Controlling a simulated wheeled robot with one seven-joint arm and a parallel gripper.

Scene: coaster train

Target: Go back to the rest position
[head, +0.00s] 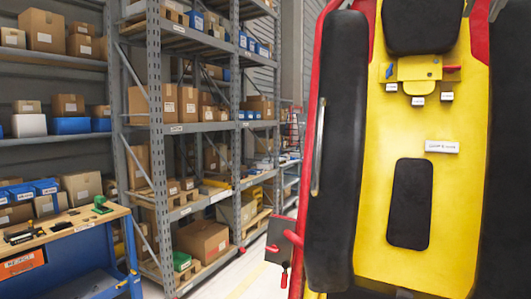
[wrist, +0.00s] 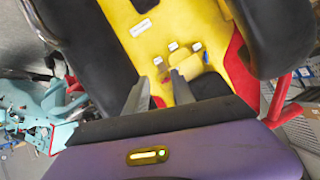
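The coaster car fills the right of the head view, with a yellow middle panel (head: 375,225), red edges and black padded sides. A white label plate (head: 442,147) lies on the yellow panel above a black pad (head: 408,203). A yellow bracket (head: 418,70) with a red-tipped lever (head: 451,68) and small white labels sits below the upper black pad. In the wrist view my gripper (wrist: 161,74) points at the yellow panel (wrist: 165,25). Its two fingers stand apart with nothing visible between them. My gripper does not show in the head view.
Metal shelves (head: 163,130) with cardboard boxes and blue bins stand at the left. A blue workbench (head: 75,240) with small items is at the lower left. Some floor shows between shelves and car.

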